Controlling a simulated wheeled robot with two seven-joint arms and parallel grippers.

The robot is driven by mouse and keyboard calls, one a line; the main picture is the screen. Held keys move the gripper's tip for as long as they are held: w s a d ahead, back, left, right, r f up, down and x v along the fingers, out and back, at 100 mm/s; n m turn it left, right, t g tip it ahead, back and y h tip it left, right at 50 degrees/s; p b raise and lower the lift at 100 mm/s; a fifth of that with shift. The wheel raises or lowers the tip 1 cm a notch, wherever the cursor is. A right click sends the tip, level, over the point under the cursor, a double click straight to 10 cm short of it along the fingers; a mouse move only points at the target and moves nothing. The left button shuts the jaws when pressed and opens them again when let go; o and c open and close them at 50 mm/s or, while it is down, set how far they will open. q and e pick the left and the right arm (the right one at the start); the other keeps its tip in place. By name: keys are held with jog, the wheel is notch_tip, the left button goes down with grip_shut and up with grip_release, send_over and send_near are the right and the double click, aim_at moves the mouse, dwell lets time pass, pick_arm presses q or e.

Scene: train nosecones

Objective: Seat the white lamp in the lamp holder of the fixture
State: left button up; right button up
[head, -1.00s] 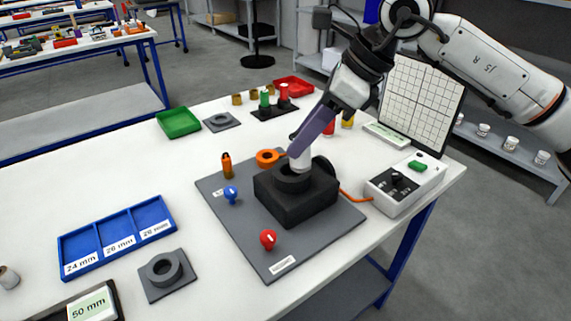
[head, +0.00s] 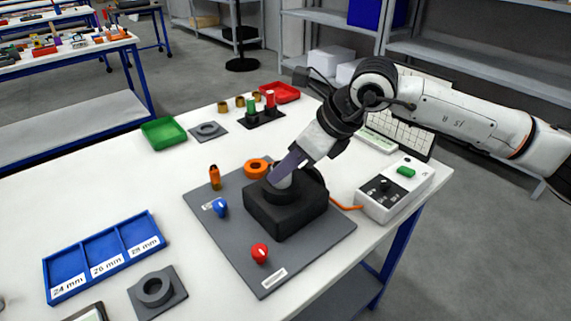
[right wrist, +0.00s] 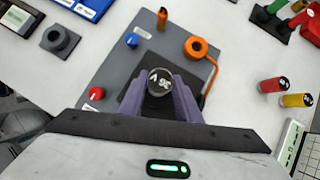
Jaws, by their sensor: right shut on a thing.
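The white lamp (head: 281,181) is in the grip of my right gripper (head: 285,168), whose purple fingers close around it. The lamp stands at the round holder ring (head: 278,195) on top of the black fixture (head: 285,216), with its lower part hidden by the ring. Whether it is fully down in the ring cannot be told. My left gripper is not in view.
The fixture stands on a grey board (head: 235,240) with a blue knob (head: 220,207), a red knob (head: 260,253), an orange bottle-like piece (head: 215,177) and an orange ring (head: 256,168). A control box (head: 395,190) stands right. A blue tray (head: 105,257) lies left, with clear table between.

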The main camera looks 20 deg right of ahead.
jog(key=shift+f, duration=0.15)
jog(key=shift+f, duration=0.15)
jog(key=o, duration=1.2)
jog(key=shift+r, duration=0.3)
jog(key=shift+s+d+r, duration=0.15)
jog(key=shift+r, duration=0.1)
jog(key=b+v, duration=0.1)
jog(key=v, duration=1)
jog(key=shift+s, duration=0.1)
